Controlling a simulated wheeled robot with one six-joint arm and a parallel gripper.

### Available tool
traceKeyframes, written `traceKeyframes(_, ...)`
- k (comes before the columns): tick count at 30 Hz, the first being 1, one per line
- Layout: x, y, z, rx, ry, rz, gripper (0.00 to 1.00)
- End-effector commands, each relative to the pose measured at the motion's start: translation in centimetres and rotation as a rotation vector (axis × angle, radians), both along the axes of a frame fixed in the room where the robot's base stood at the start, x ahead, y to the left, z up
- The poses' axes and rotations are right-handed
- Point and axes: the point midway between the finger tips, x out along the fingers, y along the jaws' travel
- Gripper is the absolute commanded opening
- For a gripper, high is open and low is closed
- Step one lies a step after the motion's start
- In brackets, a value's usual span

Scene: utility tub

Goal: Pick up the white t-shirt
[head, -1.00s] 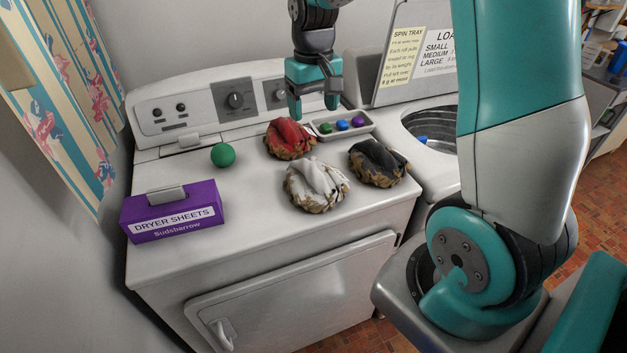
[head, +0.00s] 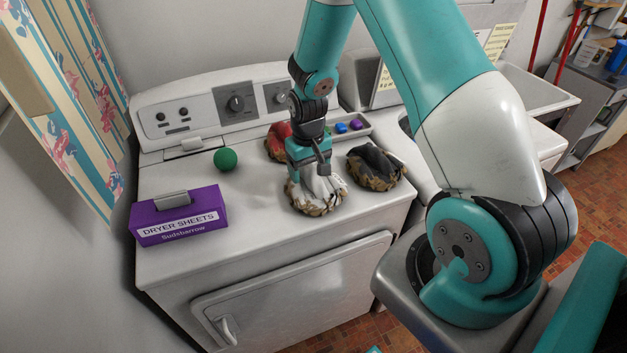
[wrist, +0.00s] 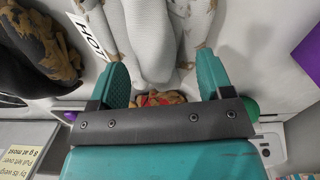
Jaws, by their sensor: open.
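The white t-shirt (head: 322,196) is a crumpled bundle with brown patterned patches, lying on the dryer top between the red and the black bundles. My gripper (head: 311,172) is right above it, partly hiding it in the head view. In the wrist view my gripper (wrist: 165,80) is open, and the white cloth (wrist: 150,35) lies between and beyond its two teal fingers. A tag with dark letters shows beside the left finger. Whether the fingers touch the cloth cannot be told.
A black bundle (head: 377,167) lies close on the right and a red bundle (head: 275,144) behind. A green ball (head: 226,159), a purple dryer sheets box (head: 180,216) and a tray (head: 362,131) with small coloured pieces share the dryer top (head: 260,225).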

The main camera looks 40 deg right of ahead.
Motion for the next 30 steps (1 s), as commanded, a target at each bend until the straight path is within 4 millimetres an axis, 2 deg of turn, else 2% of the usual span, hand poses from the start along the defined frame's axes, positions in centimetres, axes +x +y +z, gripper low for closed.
traceKeyframes(4, -0.22, -0.3, -0.92, 0.004, -0.002, -0.001, 0.73)
traceKeyframes(10, -0.32, -0.54, -0.98, 0.005, -0.004, -0.002, 0.73)
traceKeyframes(11, -0.32, -0.54, -0.97, 0.005, -0.004, -0.002, 0.69)
traceKeyframes(18, -0.29, -0.46, -0.96, 0.004, -0.004, -0.001, 0.13)
traceKeyframes(20, -0.29, -0.46, -0.96, 0.004, -0.004, -0.001, 0.0)
traceKeyframes(30, -0.28, -0.52, -0.47, 0.005, -0.007, -0.001, 0.0)
